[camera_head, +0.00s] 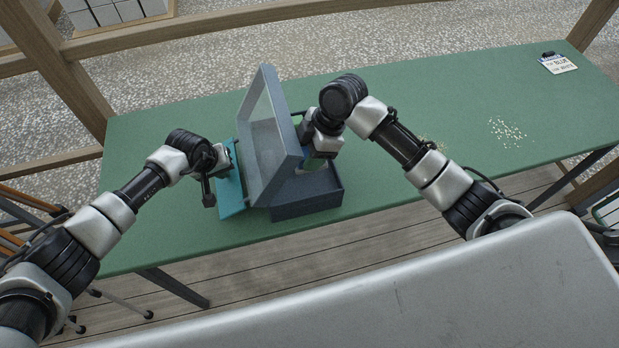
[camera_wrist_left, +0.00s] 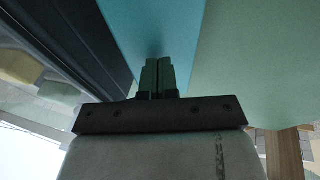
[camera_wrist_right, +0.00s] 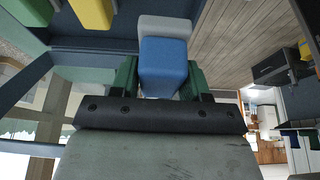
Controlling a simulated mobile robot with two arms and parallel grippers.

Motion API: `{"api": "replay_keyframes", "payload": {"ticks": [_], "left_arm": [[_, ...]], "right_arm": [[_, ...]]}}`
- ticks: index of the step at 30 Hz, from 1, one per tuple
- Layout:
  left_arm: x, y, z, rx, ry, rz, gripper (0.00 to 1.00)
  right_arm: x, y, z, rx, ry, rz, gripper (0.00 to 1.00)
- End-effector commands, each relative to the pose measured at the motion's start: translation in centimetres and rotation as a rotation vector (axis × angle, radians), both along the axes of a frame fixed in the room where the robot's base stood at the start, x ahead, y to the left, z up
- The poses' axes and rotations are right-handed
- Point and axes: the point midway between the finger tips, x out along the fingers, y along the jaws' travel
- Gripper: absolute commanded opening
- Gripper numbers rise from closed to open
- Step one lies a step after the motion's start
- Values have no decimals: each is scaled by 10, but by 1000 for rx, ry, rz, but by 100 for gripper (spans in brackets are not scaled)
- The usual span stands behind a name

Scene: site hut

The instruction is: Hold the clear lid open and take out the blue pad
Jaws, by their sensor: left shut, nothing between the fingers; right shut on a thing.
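The box (camera_head: 308,200) is dark blue-grey and stands on the green table. Its clear lid (camera_head: 268,135), in a dark frame, stands steeply open at the box's left side. My right gripper (camera_head: 318,160) reaches down into the box on the right of the lid. In the right wrist view its green fingers (camera_wrist_right: 160,80) are shut on the blue pad (camera_wrist_right: 165,62), one at each side. My left gripper (camera_head: 222,172) is shut and empty, left of the lid beside a teal panel (camera_head: 231,190). Its fingertips (camera_wrist_left: 158,65) appear against or close to that panel; contact is unclear.
The green table (camera_head: 430,90) is largely clear to the right, with pale crumbs (camera_head: 507,131) and a labelled card (camera_head: 558,64). A pale grey surface (camera_head: 450,290) fills the front.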

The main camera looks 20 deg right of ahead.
Motion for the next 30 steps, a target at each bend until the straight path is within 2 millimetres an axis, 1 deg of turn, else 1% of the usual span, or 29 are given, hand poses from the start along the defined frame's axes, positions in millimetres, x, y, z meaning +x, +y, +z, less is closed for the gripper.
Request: {"api": "replay_keyframes", "payload": {"ticks": [5, 30], "left_arm": [[0, 0, 0, 0, 0, 0, 0], [0, 0, 0, 0, 0, 0, 0]], "right_arm": [[-15, -13, -1, -1, 1, -1, 25], [-111, -96, -1, -3, 3, -1, 25]]}}
